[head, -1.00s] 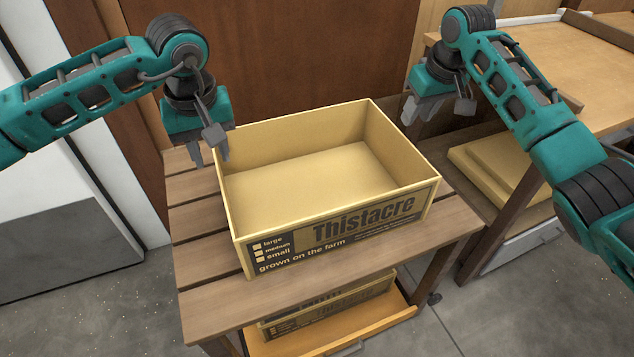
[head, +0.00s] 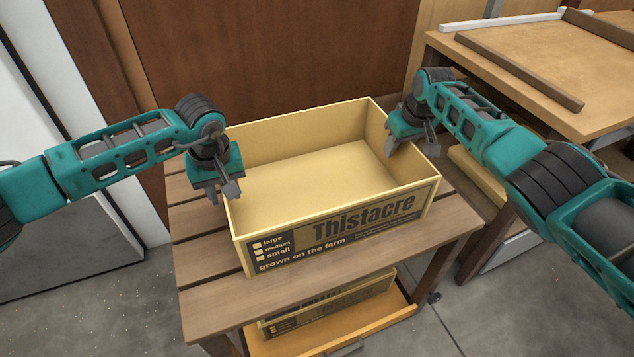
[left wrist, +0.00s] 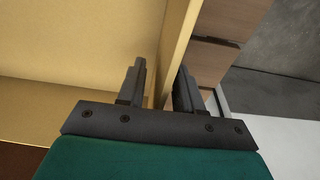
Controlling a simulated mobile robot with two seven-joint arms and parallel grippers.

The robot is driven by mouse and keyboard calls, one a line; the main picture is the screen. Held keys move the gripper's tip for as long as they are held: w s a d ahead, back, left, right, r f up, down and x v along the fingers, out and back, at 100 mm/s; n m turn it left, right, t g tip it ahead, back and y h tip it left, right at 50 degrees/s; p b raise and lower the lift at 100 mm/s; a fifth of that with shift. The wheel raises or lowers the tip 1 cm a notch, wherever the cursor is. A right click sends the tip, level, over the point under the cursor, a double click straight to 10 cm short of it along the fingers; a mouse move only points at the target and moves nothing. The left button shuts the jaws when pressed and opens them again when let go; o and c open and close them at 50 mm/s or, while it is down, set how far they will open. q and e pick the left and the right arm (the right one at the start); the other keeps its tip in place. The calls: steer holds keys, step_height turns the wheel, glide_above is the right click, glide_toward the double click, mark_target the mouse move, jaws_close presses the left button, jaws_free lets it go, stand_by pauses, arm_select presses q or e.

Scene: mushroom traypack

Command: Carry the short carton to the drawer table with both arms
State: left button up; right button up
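The short carton (head: 335,232) is an open yellow box marked "Thistacre", upright and empty on a slatted wooden table (head: 215,300). My left gripper (head: 223,194) is at the carton's left wall, pointing down. In the left wrist view its open fingers (left wrist: 160,88) stand on either side of the carton wall (left wrist: 178,45), with a gap on the inner side. My right gripper (head: 409,143) is at the right wall, one finger inside the carton and one outside; it looks open. Whether its fingers touch the wall cannot be told.
A larger wooden table (head: 540,75) with raised strips stands at the right, with a pale drawer-like front (head: 515,252) low beneath it. Another carton (head: 330,303) sits on an orange shelf (head: 350,330) under the slatted table. A brown panel (head: 260,50) stands close behind the carton.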

arm_select(q)
steer(key=shift+f, duration=0.25)
arm_select(e)
steer(key=shift+f, duration=0.2)
arm_select(q)
steer(key=shift+c, duration=0.5)
arm_select(e)
steer(key=shift+c, duration=0.5)
arm_select(q)
jaws_close()
arm_select(e)
jaws_close()
